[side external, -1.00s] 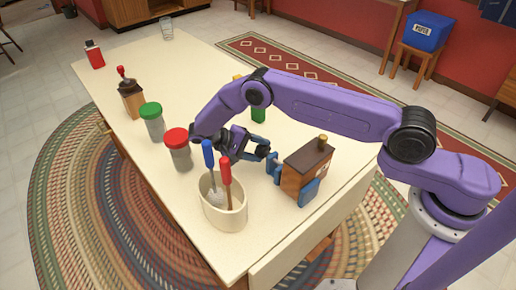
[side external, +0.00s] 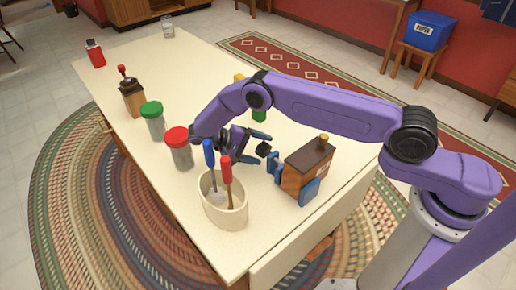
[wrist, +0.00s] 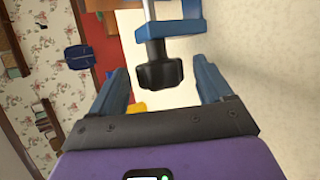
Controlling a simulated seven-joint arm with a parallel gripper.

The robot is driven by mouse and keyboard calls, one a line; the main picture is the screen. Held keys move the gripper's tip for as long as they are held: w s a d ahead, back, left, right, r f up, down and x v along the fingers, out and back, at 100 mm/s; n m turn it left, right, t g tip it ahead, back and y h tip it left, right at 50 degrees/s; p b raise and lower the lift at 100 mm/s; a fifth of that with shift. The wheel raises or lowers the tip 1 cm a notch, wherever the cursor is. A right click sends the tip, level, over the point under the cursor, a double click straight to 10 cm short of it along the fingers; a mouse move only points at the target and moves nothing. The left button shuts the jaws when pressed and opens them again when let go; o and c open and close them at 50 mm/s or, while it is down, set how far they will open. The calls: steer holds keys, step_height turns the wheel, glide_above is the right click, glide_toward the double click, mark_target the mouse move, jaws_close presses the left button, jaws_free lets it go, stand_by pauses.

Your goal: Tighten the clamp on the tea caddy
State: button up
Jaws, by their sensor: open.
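The tea caddy (side external: 306,165), a brown wooden box with a dark lid and a small brass-coloured top knob, stands near the table's right edge. A blue clamp (side external: 310,191) grips it on both sides. The clamp's black knob (side external: 263,149) sticks out left toward my gripper (side external: 248,146). In the wrist view, the knob (wrist: 160,72) lies ahead between the tips of my gripper (wrist: 160,80), with a clear gap on each side. The fingers are open and hold nothing. The caddy is not clearly seen in the wrist view.
An oval cream crock (side external: 225,212) with blue- and red-handled utensils stands close in front of my gripper. A red-lidded jar (side external: 178,150) and a green-lidded jar (side external: 153,122) stand to the left. A green item (side external: 259,115) is partly behind my arm. The far table is mostly clear.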

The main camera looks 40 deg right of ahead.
steer(key=shift+v, duration=1.45)
step_height(320, 180, up, 7)
steer(key=w+r+n+y, duration=0.2)
steer(key=w+r+y, duration=0.4)
steer(key=r+y, duration=0.25)
steer(key=shift+t, duration=0.4)
steer(key=x, duration=1.8)
steer(key=shift+d+f, duration=0.1)
steer(key=shift+f, duration=0.05)
steer(key=c, duration=1)
